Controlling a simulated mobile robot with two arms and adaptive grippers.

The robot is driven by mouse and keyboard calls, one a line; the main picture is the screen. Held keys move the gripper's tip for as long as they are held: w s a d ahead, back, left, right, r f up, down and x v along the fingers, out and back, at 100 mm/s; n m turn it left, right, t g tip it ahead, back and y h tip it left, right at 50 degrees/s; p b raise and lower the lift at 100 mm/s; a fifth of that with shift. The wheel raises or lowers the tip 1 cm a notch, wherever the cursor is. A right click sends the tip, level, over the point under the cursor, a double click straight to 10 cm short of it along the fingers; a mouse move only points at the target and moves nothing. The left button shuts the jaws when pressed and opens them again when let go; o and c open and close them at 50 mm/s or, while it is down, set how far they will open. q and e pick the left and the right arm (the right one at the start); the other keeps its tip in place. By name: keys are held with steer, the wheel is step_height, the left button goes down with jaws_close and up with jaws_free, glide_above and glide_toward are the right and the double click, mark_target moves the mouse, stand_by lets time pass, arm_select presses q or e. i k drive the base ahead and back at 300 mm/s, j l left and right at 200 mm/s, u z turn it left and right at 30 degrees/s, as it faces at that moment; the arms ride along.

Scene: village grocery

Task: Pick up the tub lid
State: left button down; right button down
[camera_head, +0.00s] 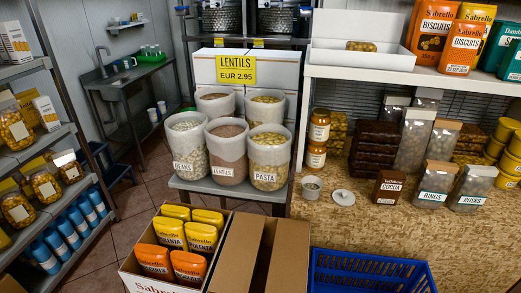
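A small round light-grey lid (343,197) with a dark spot at its centre lies flat on the speckled wooden counter (330,232). It appears to be the tub lid. A small open tub (311,190) stands just to its left, apart from it, with contents too small to make out. A brown cocoa pack (388,187) stands to the right of the lid. Nothing covers the lid. Neither of my grippers shows in this view.
Two stacked jars (318,139) stand behind the tub. Rings (435,183) and rusks (473,187) packs stand to the right. A blue crate (372,272) and an open cardboard box (262,254) are in front. The counter before the lid is bare.

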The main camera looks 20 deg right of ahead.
mark_target(342, 197)
steer(key=i+z, duration=0.45)
steer(key=z, duration=1.6)
steer(key=k+j+z, duration=0.15)
steer(key=z, duration=0.25)
steer(key=k+j+z, duration=0.15)
steer(key=z, duration=0.25)
steer(key=k+j+z, duration=0.1)
steer(key=z, duration=0.25)
steer(key=k, duration=0.1)
